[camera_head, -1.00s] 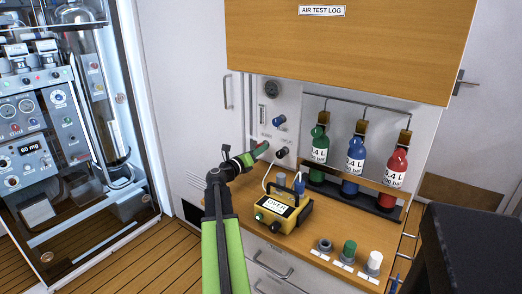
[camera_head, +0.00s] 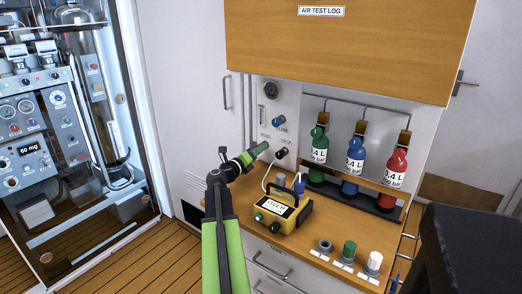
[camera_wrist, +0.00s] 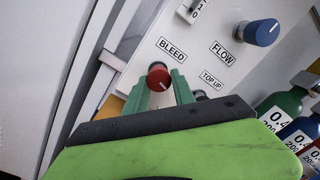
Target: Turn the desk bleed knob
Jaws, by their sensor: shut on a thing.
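The red bleed knob (camera_wrist: 158,76) shows in the wrist view just under the "BLEED" label on the white panel (camera_wrist: 150,25). A white pointer line crosses its face at a slant. My gripper (camera_wrist: 160,86) has its two green fingers on either side of the knob and is shut on it. In the head view, my gripper (camera_head: 261,150) reaches the lower left of the panel and hides the knob.
A blue flow knob (camera_wrist: 257,32) is to the right on the panel, and a dark knob (camera_head: 281,152) sits right of my gripper. A yellow instrument (camera_head: 283,212) stands on the desk below. Green, blue and red bottles (camera_head: 355,158) stand to the right.

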